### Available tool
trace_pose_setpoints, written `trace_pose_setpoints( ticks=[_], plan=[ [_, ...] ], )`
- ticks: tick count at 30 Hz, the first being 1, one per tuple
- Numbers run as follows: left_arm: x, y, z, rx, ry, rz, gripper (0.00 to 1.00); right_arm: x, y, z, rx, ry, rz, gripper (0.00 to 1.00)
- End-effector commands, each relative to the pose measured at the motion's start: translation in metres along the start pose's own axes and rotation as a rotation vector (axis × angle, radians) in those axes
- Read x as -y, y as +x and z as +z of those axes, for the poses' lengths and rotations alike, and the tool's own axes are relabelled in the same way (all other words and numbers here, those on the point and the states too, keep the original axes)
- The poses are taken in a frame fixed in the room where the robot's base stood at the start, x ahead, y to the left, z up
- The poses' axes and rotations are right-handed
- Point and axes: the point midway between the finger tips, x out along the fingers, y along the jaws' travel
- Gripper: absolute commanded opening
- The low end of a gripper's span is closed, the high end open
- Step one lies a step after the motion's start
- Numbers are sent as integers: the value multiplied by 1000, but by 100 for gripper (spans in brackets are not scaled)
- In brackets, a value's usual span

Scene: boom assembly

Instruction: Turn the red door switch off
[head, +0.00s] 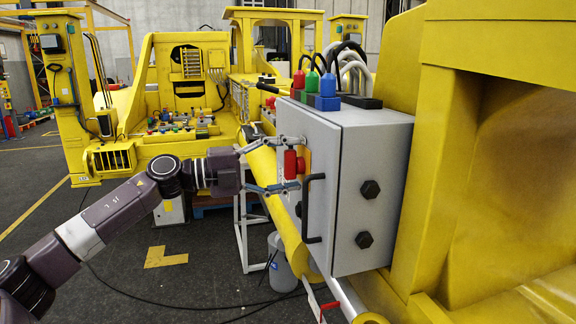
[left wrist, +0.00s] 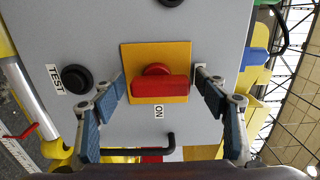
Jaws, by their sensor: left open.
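The red door switch (head: 291,164) sits on the door of the grey cabinet (head: 323,135). In the left wrist view the red switch handle (left wrist: 160,89) lies sideways across a yellow plate (left wrist: 134,54), with an "ON" label (left wrist: 158,112) beside the plate. My left gripper (head: 298,163) is open, its fingers above and below the switch in the head view. In the left wrist view the open left gripper (left wrist: 162,87) has one finger on each side of the handle, with visible gaps. My right gripper is not in view.
A black door handle (head: 312,209) stands out below the switch. A black button (left wrist: 76,78) marked "TEST" is on the same door. Red, green and blue connectors (head: 312,82) with cables top the cabinet. A yellow boom (head: 285,225) runs behind the gripper.

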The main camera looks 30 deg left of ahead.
Motion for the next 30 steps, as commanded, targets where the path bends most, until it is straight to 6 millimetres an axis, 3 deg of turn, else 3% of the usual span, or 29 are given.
trace_pose_setpoints(
  ticks=[30],
  plan=[
    [-2, -46, 0, 0, -3, 2, 67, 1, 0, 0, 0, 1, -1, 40]
  ],
)
